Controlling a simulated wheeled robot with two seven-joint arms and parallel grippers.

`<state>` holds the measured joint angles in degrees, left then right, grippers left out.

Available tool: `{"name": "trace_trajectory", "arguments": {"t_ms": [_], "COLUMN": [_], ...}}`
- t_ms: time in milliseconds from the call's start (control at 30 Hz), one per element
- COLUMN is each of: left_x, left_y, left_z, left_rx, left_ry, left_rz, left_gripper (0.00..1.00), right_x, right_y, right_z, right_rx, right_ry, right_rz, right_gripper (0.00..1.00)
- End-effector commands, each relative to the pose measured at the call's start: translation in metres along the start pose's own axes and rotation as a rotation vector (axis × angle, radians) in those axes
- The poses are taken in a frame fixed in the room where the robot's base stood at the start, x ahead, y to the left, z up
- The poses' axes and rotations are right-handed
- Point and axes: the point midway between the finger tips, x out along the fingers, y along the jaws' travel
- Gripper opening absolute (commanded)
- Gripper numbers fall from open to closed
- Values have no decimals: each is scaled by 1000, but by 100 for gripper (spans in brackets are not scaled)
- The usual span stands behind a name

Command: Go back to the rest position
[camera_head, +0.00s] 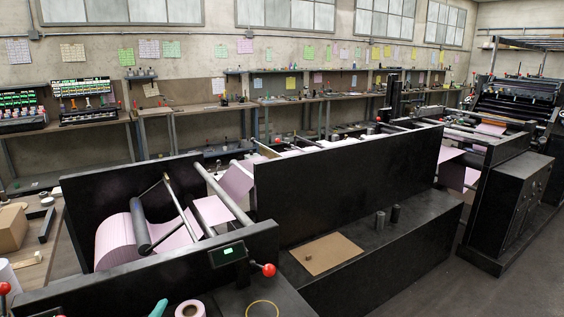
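Neither of my grippers shows in the head view. A roll with a white and pink ring-shaped end (190,309) stands at the bottom edge, partly cut off. A teal object (158,308) is to its left, mostly cut off by the frame, so I cannot tell what it is. A thin yellow ring (262,309) lies on the dark surface to the right of the roll.
A long black printing machine (350,190) fills the middle, with a large pink paper roll (115,240) at left. A red knob (269,270) sticks out in front. A cardboard box (12,228) stands at left. Grey floor (480,290) is clear at the lower right.

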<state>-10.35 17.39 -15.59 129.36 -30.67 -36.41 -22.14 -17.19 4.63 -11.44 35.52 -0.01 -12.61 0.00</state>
Motion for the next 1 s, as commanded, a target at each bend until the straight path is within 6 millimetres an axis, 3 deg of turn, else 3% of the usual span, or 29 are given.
{"name": "trace_trajectory", "arguments": {"t_ms": [33,100,200,400,633,1000], "left_x": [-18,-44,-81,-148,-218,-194], "left_y": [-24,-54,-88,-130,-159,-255], "left_z": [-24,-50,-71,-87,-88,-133], "left_rx": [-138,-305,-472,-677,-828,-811], "left_ry": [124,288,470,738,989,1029], "left_rz": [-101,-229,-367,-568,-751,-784], "left_gripper": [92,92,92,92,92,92], "right_x": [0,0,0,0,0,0], "right_y": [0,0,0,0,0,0], "right_z": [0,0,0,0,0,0], "right_rx": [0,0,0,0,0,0], "right_ry": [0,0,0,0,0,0], "right_rz": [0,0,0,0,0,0], "right_gripper": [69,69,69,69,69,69]}}
